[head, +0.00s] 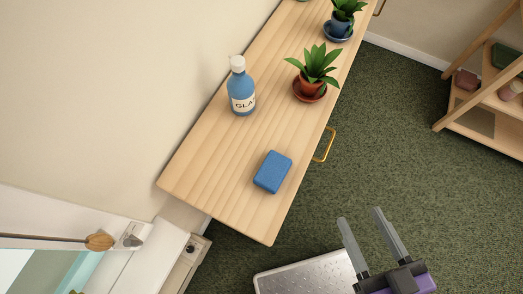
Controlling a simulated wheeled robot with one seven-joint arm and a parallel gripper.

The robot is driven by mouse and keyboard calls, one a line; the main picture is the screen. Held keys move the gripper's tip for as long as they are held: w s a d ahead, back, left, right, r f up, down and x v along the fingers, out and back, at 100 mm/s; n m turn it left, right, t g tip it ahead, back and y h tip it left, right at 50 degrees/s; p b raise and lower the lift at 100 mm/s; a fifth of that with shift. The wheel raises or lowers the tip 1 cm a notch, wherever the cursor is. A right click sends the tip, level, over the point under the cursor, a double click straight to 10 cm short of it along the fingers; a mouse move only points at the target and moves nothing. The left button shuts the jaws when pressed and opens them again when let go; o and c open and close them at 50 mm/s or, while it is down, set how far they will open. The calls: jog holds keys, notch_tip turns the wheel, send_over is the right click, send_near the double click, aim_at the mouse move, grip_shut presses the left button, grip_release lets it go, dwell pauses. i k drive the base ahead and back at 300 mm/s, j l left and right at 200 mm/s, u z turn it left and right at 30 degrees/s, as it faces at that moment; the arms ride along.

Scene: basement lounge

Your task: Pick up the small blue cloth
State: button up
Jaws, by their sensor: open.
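A small blue block-like item (272,172), which may be the folded blue cloth, lies flat near the front end of the light wooden cabinet top (222,176). Its surface looks textured and its edges are thick. My gripper (362,215) is at the lower right of the head view, its two grey fingers apart with nothing between them. It is to the right of the cabinet and below the blue item in the picture, clear of it.
A blue bottle (241,92) stands behind the blue item. A plant in a terracotta pot (311,87) and one in a blue pot (340,26) stand farther back. A brass handle (326,146) juts from the cabinet's side. Wooden shelves (490,98) stand right; green carpet (390,130) lies between.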

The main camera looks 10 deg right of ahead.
aim_at(272, 172)
jog(key=k+j+u, duration=0.15)
jog(key=k+j, duration=0.15)
jog(key=k, duration=0.15)
jog(key=u, duration=1.2)
